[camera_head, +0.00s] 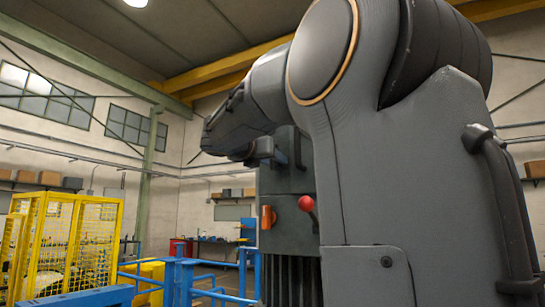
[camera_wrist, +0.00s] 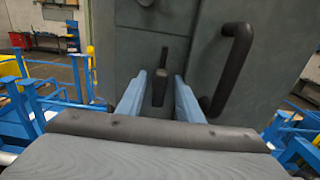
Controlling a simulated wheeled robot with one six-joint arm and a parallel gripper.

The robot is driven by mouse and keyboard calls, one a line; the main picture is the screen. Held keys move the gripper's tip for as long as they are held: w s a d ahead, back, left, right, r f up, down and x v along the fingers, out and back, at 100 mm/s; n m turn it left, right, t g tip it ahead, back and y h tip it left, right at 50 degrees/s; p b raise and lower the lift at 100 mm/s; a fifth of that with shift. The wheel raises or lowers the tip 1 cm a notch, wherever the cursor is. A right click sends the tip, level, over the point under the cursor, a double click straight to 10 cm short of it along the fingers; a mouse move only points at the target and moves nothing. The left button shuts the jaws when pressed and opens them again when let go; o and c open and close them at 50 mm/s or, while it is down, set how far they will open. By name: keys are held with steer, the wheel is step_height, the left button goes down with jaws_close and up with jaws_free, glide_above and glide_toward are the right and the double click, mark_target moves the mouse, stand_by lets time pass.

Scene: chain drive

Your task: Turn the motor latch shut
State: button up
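In the wrist view, a small dark upright latch handle (camera_wrist: 160,88) sits on a grey panel (camera_wrist: 205,35); I take it to be the motor latch. My gripper (camera_wrist: 160,76) is open, with one blue-grey finger on each side of the latch. Gaps show between the latch and both fingers, so it is not clamped. Whether the fingertips touch the panel I cannot tell. In the head view, my gripper (camera_head: 264,148) is small and partly hidden by my arm, up by the top of the dark cabinet (camera_head: 285,180). The latch is hidden there.
A black bar handle (camera_wrist: 232,68) stands out from the panel just right of my gripper. Lower on the cabinet are an orange part (camera_head: 267,217) and a red-ball lever (camera_head: 306,203). Blue railings (camera_head: 185,280) and a yellow mesh cage (camera_head: 70,240) stand left.

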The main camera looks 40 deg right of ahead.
steer(key=shift+d, duration=0.15)
steer(key=shift+c, duration=0.5)
jaws_close()
